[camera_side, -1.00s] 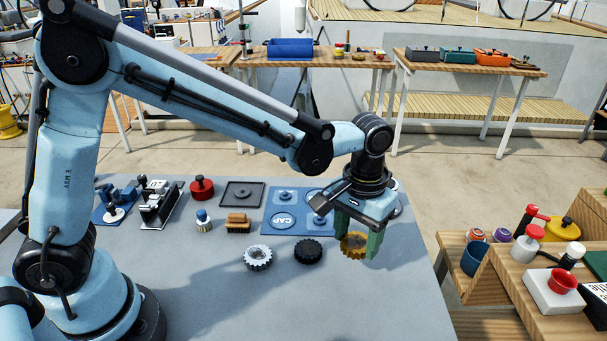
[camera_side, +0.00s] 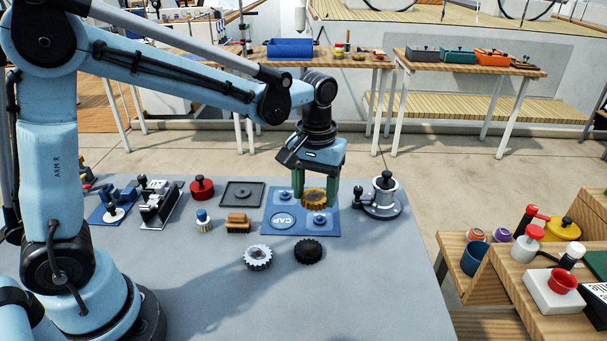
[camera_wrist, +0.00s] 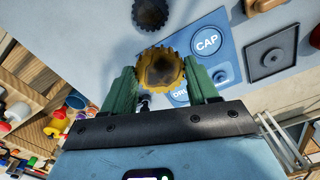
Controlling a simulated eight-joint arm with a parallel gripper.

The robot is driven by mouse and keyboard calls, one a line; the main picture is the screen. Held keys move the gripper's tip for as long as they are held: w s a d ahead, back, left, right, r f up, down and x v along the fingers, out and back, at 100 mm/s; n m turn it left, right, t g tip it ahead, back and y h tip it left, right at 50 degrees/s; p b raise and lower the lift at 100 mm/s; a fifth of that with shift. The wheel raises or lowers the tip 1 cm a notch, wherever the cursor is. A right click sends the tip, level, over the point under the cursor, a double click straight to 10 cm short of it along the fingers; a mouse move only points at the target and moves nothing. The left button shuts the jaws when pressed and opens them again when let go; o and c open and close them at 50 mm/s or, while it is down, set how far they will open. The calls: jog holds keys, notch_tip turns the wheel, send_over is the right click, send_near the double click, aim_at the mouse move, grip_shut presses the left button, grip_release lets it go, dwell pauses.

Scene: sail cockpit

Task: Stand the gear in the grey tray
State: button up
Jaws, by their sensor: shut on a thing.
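My gripper (camera_side: 314,197) is shut on a yellow-brown gear (camera_side: 314,197) and holds it above the blue mat (camera_side: 272,231) marked CAP. The gear (camera_wrist: 160,70) also shows between the green fingers in the wrist view. A silver gear (camera_side: 258,257) and a black gear (camera_side: 308,251) lie on the grey table in front of the mat. A dark grey square tray (camera_side: 242,193) with a small post in its middle lies left of the mat. It looks empty and also shows in the wrist view (camera_wrist: 272,56).
The front of the grey table (camera_side: 340,300) is clear.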

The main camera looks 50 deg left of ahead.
jog(key=a+n, duration=0.3)
jog(key=a, duration=0.9)
jog(key=n, duration=0.2)
send_over(242, 190)
jog(key=shift+f, duration=3.75)
jog(key=shift+f, duration=0.6)
jog(key=o, duration=0.9)
